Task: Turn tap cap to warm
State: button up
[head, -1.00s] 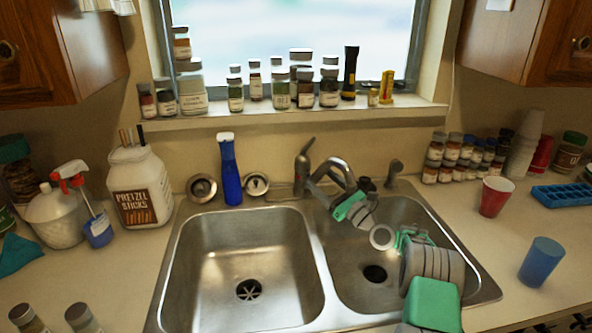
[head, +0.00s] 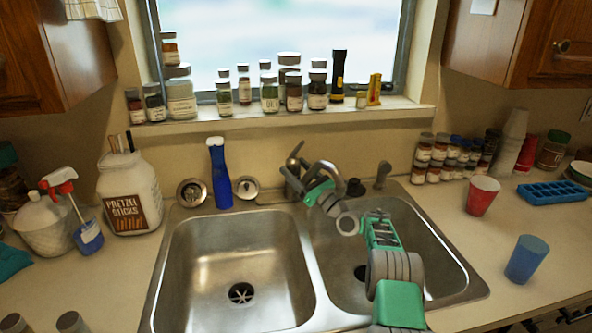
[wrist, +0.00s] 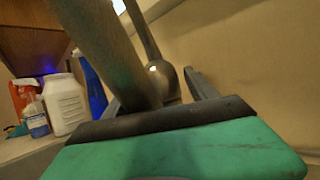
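The tap (head: 325,168) is metal and stands behind the divider of the double sink, its spout curving over the right bowl. Its cap with a thin lever (head: 296,150) points up and leans slightly right in the head view. In the wrist view the lever (wrist: 143,30) rises from the rounded cap (wrist: 168,82), with the thick spout (wrist: 100,45) in front. My green and grey gripper (head: 293,178) is at the tap body, below the lever. In the wrist view my gripper (wrist: 152,86) is open, its dark fingers apart on either side of the cap and spout. Contact is unclear.
A blue bottle (head: 220,172) and two sink strainers stand left of the tap. A black-topped fitting (head: 355,187) and a side sprayer (head: 383,174) stand to its right. Jars line the windowsill (head: 290,119). The left sink bowl (head: 235,260) is empty.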

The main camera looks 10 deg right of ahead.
jog(key=c, duration=1.2)
jog(key=shift+a+r+m+t+h+p, duration=0.15)
jog(key=shift+r+m+t+h+p, duration=0.4)
jog(key=shift+p, duration=0.5)
jog(key=h+p, duration=0.1)
jog(key=m+t+h+p, duration=0.1)
jog(key=h, duration=0.1)
jog(key=shift+s+a+f+m, duration=0.1)
jog(key=shift+f+m, duration=0.05)
jog(key=shift+m, duration=0.1)
jog(key=shift+f+m+t+h, duration=0.3)
jog(key=shift+t+h, duration=0.15)
jog(key=shift+h, duration=0.2)
jog(key=o, duration=1.4)
jog(key=shift+c, duration=0.2)
jog(key=shift+f, duration=0.1)
